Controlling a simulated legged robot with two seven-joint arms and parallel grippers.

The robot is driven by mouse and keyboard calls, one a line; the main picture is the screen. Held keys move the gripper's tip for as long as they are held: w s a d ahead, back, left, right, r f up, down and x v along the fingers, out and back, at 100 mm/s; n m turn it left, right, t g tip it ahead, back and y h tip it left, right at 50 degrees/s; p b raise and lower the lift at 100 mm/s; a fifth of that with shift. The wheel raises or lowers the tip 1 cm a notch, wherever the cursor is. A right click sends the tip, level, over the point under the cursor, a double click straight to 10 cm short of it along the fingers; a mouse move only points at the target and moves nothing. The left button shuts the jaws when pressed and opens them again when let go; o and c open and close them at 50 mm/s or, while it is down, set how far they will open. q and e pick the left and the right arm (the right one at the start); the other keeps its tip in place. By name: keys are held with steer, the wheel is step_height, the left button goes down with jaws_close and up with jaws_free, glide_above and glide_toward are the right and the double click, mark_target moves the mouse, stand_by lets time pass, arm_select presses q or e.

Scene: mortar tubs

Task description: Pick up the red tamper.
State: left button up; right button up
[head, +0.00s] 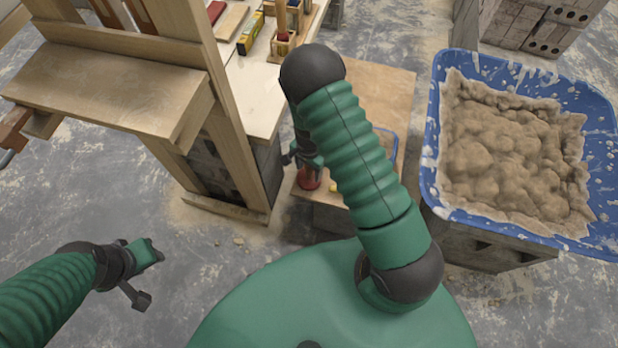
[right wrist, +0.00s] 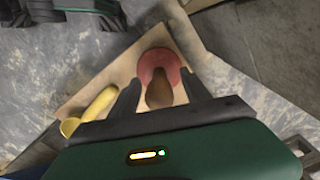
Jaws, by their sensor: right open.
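The red tamper (right wrist: 155,63) shows in the right wrist view as a round red base with a brown wooden handle pointing toward the camera. In the head view its red base (head: 309,180) stands on a low wooden board, partly hidden by my right arm. My right gripper (right wrist: 161,92) is open, with one finger on each side of the handle; I cannot tell whether they touch it. In the head view the right gripper (head: 303,156) is just above the tamper. My left gripper (head: 143,272) is low at the left, away from everything; its jaw state is unclear.
A yellow-handled tool (right wrist: 92,112) lies left of the tamper in the right wrist view. A blue tub (head: 436,150) of mortar stands at the right. A wooden stand (head: 110,85) is at the left, beside a table (head: 255,90) with tools.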

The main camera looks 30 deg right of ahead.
steer(key=shift+c, duration=0.7)
jaws_close()
steer(key=shift+d, duration=0.1)
stand_by(0.6)
